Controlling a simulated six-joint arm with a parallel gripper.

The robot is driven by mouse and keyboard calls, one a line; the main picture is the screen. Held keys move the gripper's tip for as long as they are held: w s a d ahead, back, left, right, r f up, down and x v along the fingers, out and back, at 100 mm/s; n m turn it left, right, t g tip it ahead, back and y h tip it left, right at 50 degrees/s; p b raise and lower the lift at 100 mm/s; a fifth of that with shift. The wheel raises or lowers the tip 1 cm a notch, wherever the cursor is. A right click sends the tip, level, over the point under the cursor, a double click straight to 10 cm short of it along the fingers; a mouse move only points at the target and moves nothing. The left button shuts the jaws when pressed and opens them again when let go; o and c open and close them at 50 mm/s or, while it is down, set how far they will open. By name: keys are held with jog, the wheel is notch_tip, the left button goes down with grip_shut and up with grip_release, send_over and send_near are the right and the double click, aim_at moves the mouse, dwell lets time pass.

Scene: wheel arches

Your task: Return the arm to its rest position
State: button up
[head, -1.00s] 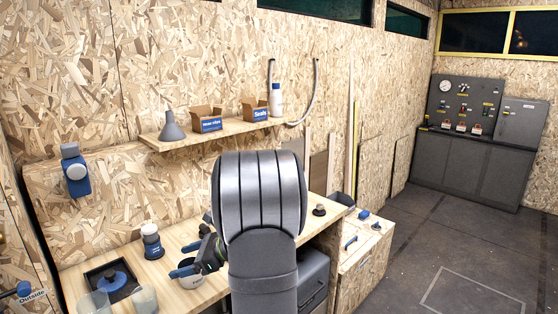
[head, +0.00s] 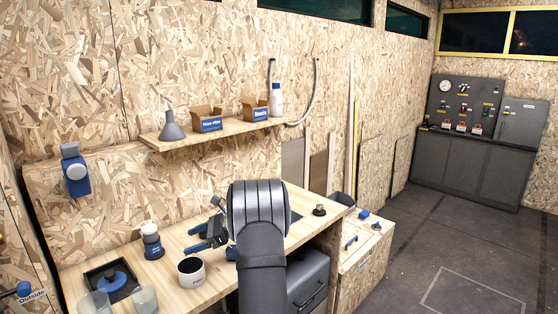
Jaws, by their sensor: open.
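My arm's dark grey rounded link (head: 258,208) rises in front of the workbench in the head view. My gripper (head: 198,239) reaches out to the left of it, with two dark blue fingers spread apart and nothing seen between them. A white cup with a dark inside (head: 191,272) stands upright on the bench just below and in front of the fingers, apart from them in the picture. Part of the gripper is hidden behind my arm.
On the wooden bench (head: 215,291) stand a white and blue container (head: 152,241), a black tray with a blue part (head: 112,277) and clear cups (head: 143,299). A shelf (head: 228,131) above holds a funnel (head: 172,127), two boxes and a bottle. Open floor lies right.

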jog(key=shift+n+g, duration=0.5)
jog(key=w+f, duration=0.2)
jog(key=w, duration=0.1)
jog(key=w+f, duration=0.1)
jog(key=w, duration=0.1)
jog(key=shift+f, duration=0.15)
jog(key=shift+w+d+f+g+h, duration=0.1)
jog(key=shift+w+f+g+h, duration=0.2)
jog(key=shift+w+f, duration=0.5)
